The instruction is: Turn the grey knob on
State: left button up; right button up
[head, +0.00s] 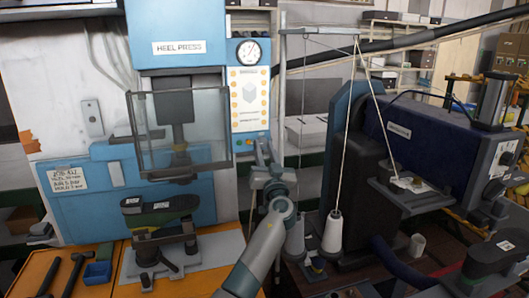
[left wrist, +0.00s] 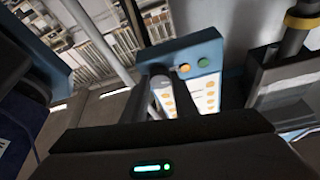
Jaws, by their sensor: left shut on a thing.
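The heel press control panel (head: 249,97) is a blue-edged white board with rows of orange lights, right of the press guard. In the left wrist view the panel (left wrist: 205,93) shows an orange button (left wrist: 184,67) and a green button (left wrist: 203,62) near its blue end. My left gripper (head: 263,146) reaches up to the lower right part of the panel. Its fingers (left wrist: 159,84) are shut at the panel beside the orange button. The grey knob is hidden between and behind the fingers, so its angle cannot be told. My right gripper is in neither view.
The clear press guard (head: 180,130) stands just left of my gripper. A gauge (head: 249,52) sits above the panel. Thread cones (head: 333,232) and a thin upright frame (head: 282,90) stand close on the right, before a dark blue machine (head: 430,150).

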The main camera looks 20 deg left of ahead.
pick_arm(q)
jog(key=shift+a+m+h, duration=0.1)
jog(key=shift+m+h, duration=0.4)
jog(key=shift+m, duration=0.7)
jog(key=m, duration=0.1)
jog(key=m+h+p, duration=0.1)
jog(key=shift+s+r+m+t, duration=0.1)
jog(key=shift+r+m+t, duration=0.15)
jog(key=shift+m+t, duration=0.05)
jog(key=m+h+p, duration=0.1)
jog(key=m+p, duration=0.1)
jog(key=m+h+p, duration=0.1)
jog(key=m+p, duration=0.1)
jog(key=m+h+p, duration=0.1)
jog(key=m+p, duration=0.1)
jog(key=shift+s+a+r, duration=0.1)
jog(key=shift+a+r, duration=0.1)
jog(key=shift+r, duration=0.05)
jog(key=shift+f+m+h+p, duration=0.1)
jog(key=shift+m+h+p, duration=0.4)
jog(key=shift+m, duration=0.5)
jog(key=shift+m+g, duration=0.6)
jog(key=shift+m, duration=0.4)
jog(key=m+g+h, duration=0.1)
jog(key=m, duration=0.3)
jog(key=shift+p, duration=0.3)
jog(key=shift+g, duration=0.3)
jog(key=o, duration=1)
